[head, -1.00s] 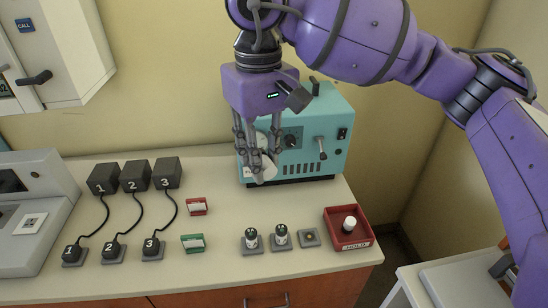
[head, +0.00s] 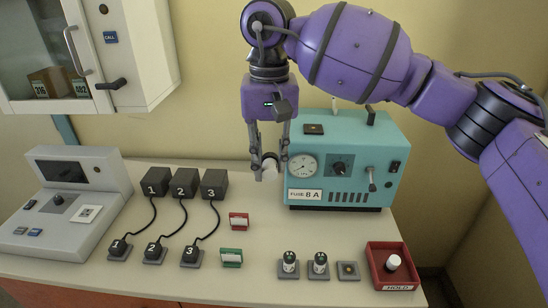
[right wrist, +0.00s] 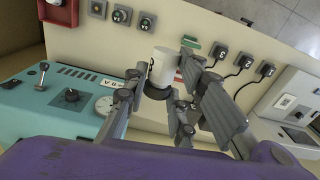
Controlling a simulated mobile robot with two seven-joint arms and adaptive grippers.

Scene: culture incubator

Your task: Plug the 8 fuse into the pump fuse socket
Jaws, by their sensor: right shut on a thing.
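My right gripper (head: 268,160) is shut on a white cylindrical fuse (head: 267,173) and holds it above the bench, just left of the pump. In the right wrist view the fuse (right wrist: 165,67) sits between the fingers, with a dark part at one end; no number on it can be read. The teal pump (head: 345,150) bears a "FUSE 8 A" label (head: 305,195), a gauge and a knob. A dark square fitting (head: 313,129) lies on its top; I cannot tell if it is the fuse socket. My left gripper is out of view.
Two dark-and-white fuses (head: 289,262) (head: 319,262) stand in bench holders beside an empty-looking holder (head: 348,271). A red HOLD tray (head: 400,284) contains a white-topped piece (head: 393,262). Black numbered boxes (head: 185,184) with cabled plugs, two small cards and a grey console (head: 60,232) stand left.

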